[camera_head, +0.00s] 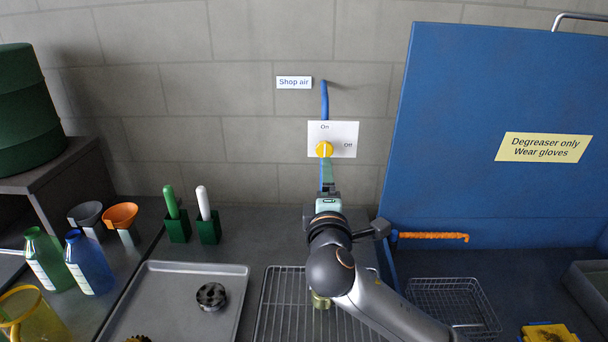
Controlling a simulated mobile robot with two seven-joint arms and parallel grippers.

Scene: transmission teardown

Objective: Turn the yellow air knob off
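The yellow air knob (324,149) is on a white wall plate (345,140) marked "On" above it and "Off" to its upper right. Its pale mark looks upright, toward "On". My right gripper (327,162) reaches up from below, with its pale green fingers just under or against the knob's lower edge. The fingers are seen nearly in line, so I cannot tell whether they are open, shut or touching the knob. My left gripper is not in view.
A blue hose (325,100) runs above the plate by the "Shop air" sign (294,82). A blue degreaser cabinet lid (460,110) stands at the right. A wire rack (285,300) and a metal tray (175,300) lie below. Two brushes (190,215) stand left.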

